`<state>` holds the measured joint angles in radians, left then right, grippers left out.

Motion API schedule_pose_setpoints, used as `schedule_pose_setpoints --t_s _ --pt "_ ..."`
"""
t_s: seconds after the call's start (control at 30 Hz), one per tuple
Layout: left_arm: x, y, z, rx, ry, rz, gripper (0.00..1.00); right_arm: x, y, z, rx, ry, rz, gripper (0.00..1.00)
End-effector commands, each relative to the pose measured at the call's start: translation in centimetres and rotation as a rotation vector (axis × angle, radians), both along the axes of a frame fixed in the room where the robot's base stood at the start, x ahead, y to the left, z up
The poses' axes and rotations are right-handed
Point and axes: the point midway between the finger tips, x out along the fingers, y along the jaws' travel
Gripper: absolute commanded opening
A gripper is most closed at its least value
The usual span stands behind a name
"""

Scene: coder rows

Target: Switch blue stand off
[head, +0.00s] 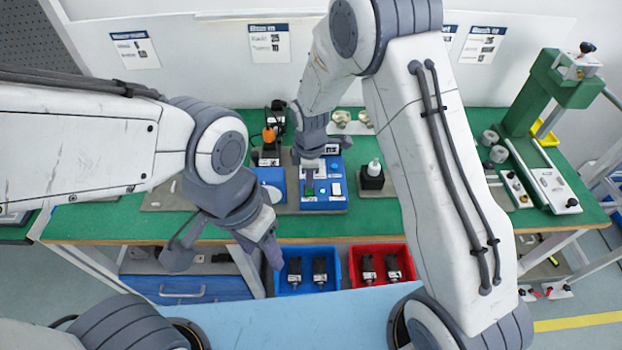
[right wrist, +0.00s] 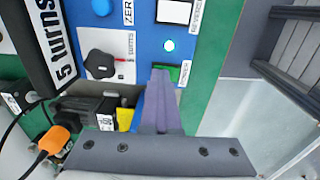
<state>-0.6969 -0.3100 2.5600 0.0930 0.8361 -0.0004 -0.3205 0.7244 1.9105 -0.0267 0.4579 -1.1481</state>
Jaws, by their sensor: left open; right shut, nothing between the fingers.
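The blue stand (head: 338,202) is on the bench in the middle of the head view. In the right wrist view its blue face (right wrist: 143,38) carries a lit green lamp (right wrist: 168,45), a green switch (right wrist: 173,72) beside a small label, a white button (right wrist: 174,12), a blue button (right wrist: 103,7) and a black knob (right wrist: 103,66). My right gripper (head: 309,177) is shut and empty over the stand; its tips (right wrist: 161,76) overlap the switch's left part. I cannot tell if they touch. My left gripper (head: 226,256) is open and empty in front of the bench.
A black unit with an orange part (head: 269,135) stands left of the blue stand. A black block with a white knob (head: 373,170) stands to its right. A blue bin (head: 284,289) and a red bin (head: 354,281) holding dark parts sit below the bench's front edge. A green press (head: 545,85) stands far right.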

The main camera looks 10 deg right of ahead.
Motion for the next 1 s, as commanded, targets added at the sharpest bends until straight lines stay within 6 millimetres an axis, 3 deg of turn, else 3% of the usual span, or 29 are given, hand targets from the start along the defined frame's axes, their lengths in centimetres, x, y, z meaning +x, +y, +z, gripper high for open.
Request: schedule_pose_setpoints --t_s 0.03,0.17,0.4,0.5,0.73,1.0 --pt "0.0 0.0 -0.2 0.000 0.000 0.000 0.55 -1.5 0.1 -1.2 -0.008 0.041 0.000 0.00" --pt "0.0 0.0 0.7 0.000 0.000 0.000 0.55 -1.4 0.2 -0.1 -0.007 0.038 0.001 0.00" --pt "0.0 0.0 4.4 0.000 0.000 0.000 0.55 -0.7 0.0 4.8 0.000 0.005 0.001 0.00" --pt "0.0 0.0 2.9 0.000 0.000 0.000 0.55 -0.5 0.1 6.5 0.003 -0.003 0.000 0.00" --pt "0.0 0.0 2.3 0.000 0.000 0.000 0.55 -0.5 0.2 11.4 0.003 -0.004 0.003 0.00" --pt "0.0 0.0 2.2 0.000 0.000 0.000 0.55 -0.6 0.2 14.0 0.002 -0.001 0.004 0.00"
